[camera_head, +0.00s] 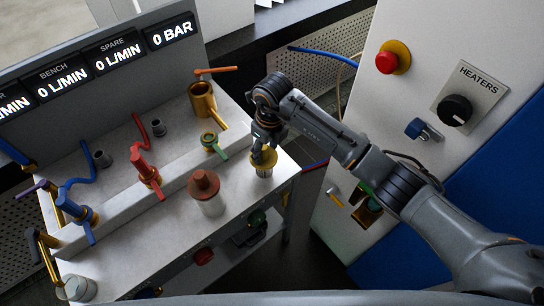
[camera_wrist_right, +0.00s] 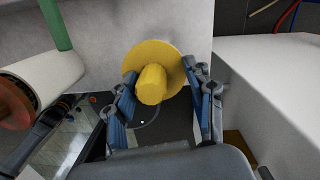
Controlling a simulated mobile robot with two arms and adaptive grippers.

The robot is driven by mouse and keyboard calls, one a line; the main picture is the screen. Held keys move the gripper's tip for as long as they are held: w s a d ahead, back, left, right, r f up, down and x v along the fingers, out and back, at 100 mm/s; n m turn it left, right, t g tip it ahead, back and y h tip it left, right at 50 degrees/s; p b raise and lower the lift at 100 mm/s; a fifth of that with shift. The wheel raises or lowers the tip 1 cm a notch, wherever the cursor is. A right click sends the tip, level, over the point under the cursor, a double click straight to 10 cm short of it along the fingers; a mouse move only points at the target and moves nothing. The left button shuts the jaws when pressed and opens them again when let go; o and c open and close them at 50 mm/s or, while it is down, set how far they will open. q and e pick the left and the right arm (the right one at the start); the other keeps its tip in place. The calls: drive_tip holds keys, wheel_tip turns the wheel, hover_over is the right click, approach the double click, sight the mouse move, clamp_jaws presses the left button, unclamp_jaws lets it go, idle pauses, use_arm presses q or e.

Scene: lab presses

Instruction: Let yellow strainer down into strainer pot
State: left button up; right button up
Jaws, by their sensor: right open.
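The yellow strainer (camera_wrist_right: 173,58), a round disc with a thick knob, is in the middle of the right wrist view. In the head view the yellow strainer (camera_head: 267,154) shows just under my right gripper (camera_head: 262,146), on top of a small pale vessel (camera_head: 264,171) at the bench's right end. This may be the strainer pot; how deep the strainer sits in it cannot be told. My right gripper is open, with its blue-padded fingers (camera_wrist_right: 165,92) apart on either side of the knob, and gaps show beside it. My left gripper is not in view.
A white jar with a red-brown top (camera_head: 205,186) stands left of the strainer. A green-handled valve (camera_head: 211,142) and a brass cup (camera_head: 202,98) are behind. Red and blue valves stand further left. A heater cabinet (camera_head: 400,140) is at the right.

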drive_tip(key=shift+a+f, duration=0.1)
drive_tip(key=shift+a, duration=0.05)
drive_tip(key=shift+s+a, duration=0.1)
drive_tip(key=shift+s, duration=0.15)
drive_tip(key=shift+s+a+r, duration=0.15)
drive_tip(key=shift+r, duration=0.1)
drive_tip(key=shift+c, duration=0.2)
drive_tip(key=c, duration=1.1)
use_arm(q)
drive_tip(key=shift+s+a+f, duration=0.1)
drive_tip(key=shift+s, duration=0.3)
